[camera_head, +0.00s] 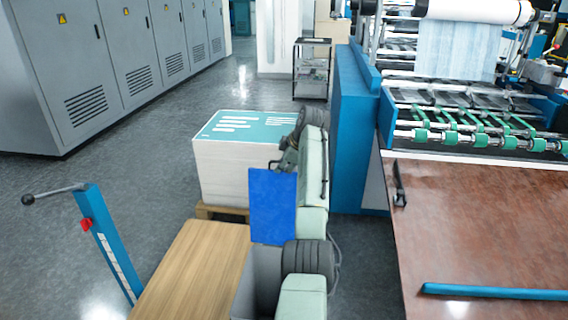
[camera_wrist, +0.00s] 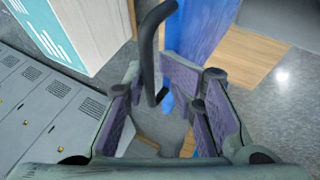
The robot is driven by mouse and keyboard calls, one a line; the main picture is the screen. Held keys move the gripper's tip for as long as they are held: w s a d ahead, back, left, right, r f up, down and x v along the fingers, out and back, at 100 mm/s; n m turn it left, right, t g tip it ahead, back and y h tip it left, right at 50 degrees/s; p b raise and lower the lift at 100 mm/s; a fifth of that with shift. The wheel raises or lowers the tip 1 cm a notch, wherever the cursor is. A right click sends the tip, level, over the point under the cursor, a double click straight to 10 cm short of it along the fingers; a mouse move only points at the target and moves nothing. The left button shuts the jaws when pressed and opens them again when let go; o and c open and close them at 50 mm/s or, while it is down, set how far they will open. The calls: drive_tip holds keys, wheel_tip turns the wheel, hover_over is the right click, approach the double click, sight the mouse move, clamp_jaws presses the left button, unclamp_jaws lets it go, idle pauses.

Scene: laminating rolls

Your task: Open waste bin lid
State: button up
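The waste bin (camera_head: 258,285) is a grey box at the bottom centre of the head view, partly hidden by my arm. Its blue lid (camera_head: 272,205) stands raised, about upright, at the bin's far side. A blue panel that looks like the lid also shows in the wrist view (camera_wrist: 203,28). My gripper (camera_head: 287,157) is by the lid's upper edge in the head view. In the wrist view my gripper (camera_wrist: 168,98) has its purple-padded fingers spread apart. A dark curved bar (camera_wrist: 149,55) reaches between them; I cannot tell whether they touch it.
A wooden surface (camera_head: 195,270) lies left of the bin. A paper stack (camera_head: 235,175) on a pallet stands behind the lid. A blue post with a handle (camera_head: 108,240) stands left. The laminating machine (camera_head: 355,130) and a brown table (camera_head: 470,235) are right. Open floor lies left.

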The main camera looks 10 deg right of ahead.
drive_tip(key=shift+d, duration=0.1)
drive_tip(key=shift+s+d+r, duration=0.1)
drive_tip(key=shift+r, duration=0.15)
drive_tip(key=v, duration=1.1)
drive_tip(key=shift+s+r, duration=0.1)
drive_tip(key=shift+r, duration=0.05)
